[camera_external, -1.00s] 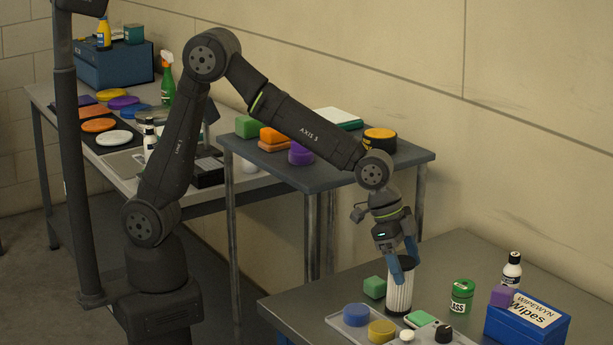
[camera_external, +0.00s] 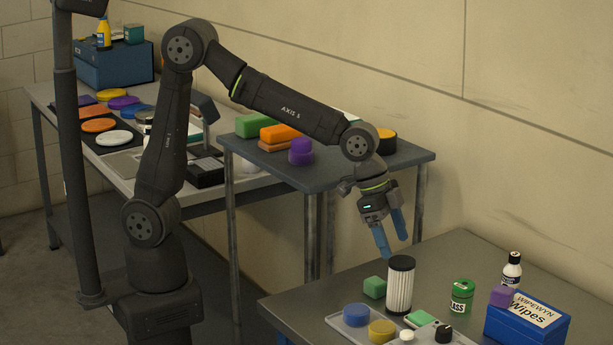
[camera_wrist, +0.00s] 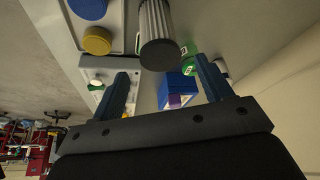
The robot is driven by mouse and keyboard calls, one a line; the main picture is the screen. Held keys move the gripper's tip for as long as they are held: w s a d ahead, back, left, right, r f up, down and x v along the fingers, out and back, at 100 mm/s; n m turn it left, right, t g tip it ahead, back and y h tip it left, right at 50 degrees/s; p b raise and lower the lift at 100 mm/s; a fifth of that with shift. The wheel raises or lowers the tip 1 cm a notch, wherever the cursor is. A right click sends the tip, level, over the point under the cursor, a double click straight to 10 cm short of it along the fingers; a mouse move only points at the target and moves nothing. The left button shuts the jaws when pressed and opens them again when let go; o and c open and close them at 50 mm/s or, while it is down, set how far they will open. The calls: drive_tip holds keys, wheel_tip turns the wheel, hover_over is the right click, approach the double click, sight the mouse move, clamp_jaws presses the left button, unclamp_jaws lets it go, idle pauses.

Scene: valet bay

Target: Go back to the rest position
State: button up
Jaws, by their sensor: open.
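My gripper (camera_external: 393,236) is open and empty, with its two blue fingers apart. It is in the air above and slightly left of the white pleated filter with a dark top (camera_external: 400,284), which stands upright on the front table. The filter is clear of the fingers. In the wrist view, the open fingers of my gripper (camera_wrist: 165,85) show with nothing between them up close, and the filter (camera_wrist: 157,25) lies beyond them at the top.
The front table (camera_external: 300,309) holds a green block (camera_external: 374,287), a tray with a blue puck (camera_external: 356,314) and a yellow puck (camera_external: 381,331), a green jar (camera_external: 462,297), a bottle (camera_external: 511,270) and a blue wipes box (camera_external: 527,320). A grey-blue table (camera_external: 350,172) with blocks stands behind my arm.

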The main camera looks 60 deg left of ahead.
drive_tip(key=x, duration=0.8)
drive_tip(key=shift+f, duration=0.1)
drive_tip(key=shift+d+f, duration=0.1)
drive_tip(key=shift+d, duration=0.05)
wheel_tip(320, 180, up, 4)
drive_tip(key=shift+f, duration=0.1)
drive_tip(key=s+d+r, duration=0.2)
drive_tip(key=s+r, duration=0.5)
drive_tip(key=s, duration=0.4)
drive_tip(key=n, duration=0.3)
hover_over(408, 262)
drive_tip(key=w+d, duration=0.4)
drive_tip(key=w, duration=0.5)
drive_tip(key=w+a+f+t, duration=0.1)
drive_tip(key=w+a+f, duration=0.2)
drive_tip(key=w+f, duration=0.3)
drive_tip(key=shift+w+f, duration=0.3)
drive_tip(key=shift+w, duration=1.95)
drive_tip(key=shift+a, duration=0.1)
